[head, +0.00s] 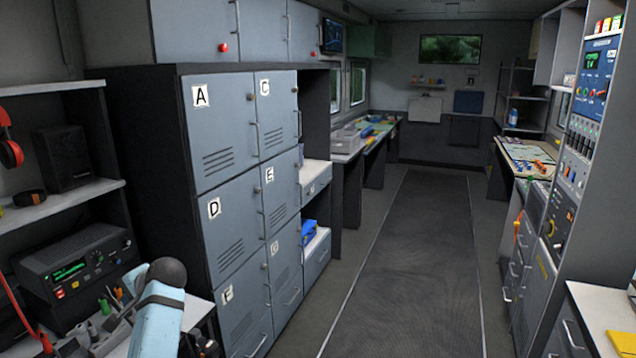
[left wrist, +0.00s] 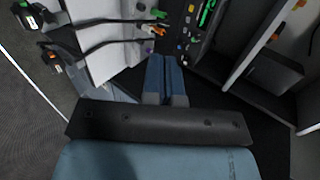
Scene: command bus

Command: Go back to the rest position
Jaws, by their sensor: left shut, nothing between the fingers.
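My left gripper (left wrist: 164,62) shows in the left wrist view with its two blue fingers together and nothing between them. It points toward a dark surface with small coloured parts, beside a white worktop (left wrist: 92,45). In the head view a light blue part of my left arm with a dark rounded end is at the lower left, in front of the desk. Its fingers are hard to make out there. My right gripper is in neither view.
Grey lockers (head: 222,130) with letter labels stand right of my left arm. A black radio unit (head: 78,262) sits on the left desk, below a shelf (head: 62,203). A clear dark aisle floor (head: 405,265) runs to the back. A control rack (head: 580,150) stands at right.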

